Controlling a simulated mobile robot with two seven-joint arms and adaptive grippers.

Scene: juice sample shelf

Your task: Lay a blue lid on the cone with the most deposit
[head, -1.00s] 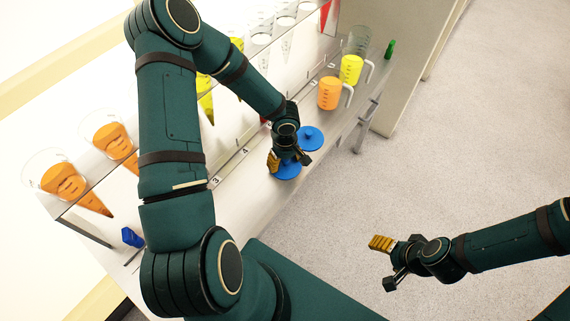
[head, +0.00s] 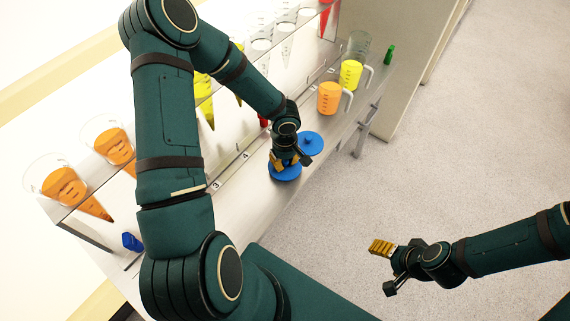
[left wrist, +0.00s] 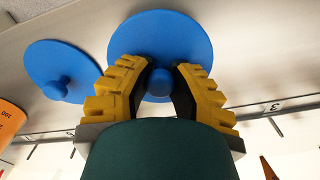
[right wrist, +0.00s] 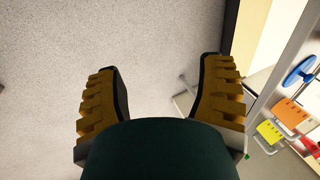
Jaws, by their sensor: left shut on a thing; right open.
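Two round blue lids with knobs are near the shelf's front edge. My left gripper (head: 287,160) is shut on the knob of the nearer blue lid (head: 285,173); in the left wrist view the knob of this lid (left wrist: 160,35) sits between the yellow fingers (left wrist: 159,84). I cannot tell whether it touches the shelf. The other blue lid (head: 311,143) lies just beyond, and shows at left in the left wrist view (left wrist: 58,70). Cones with orange deposit (head: 64,187) (head: 114,144) and yellow deposit (head: 204,100) stand in the rack, partly hidden by my left arm. My right gripper (head: 386,267) is open and empty over the floor.
An orange beaker (head: 329,97), a yellow beaker (head: 351,74), an empty clear beaker (head: 358,44) and a green object (head: 388,52) stand on the shelf's right part. A blue object (head: 132,240) is at the left end. Shelf front between is clear.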

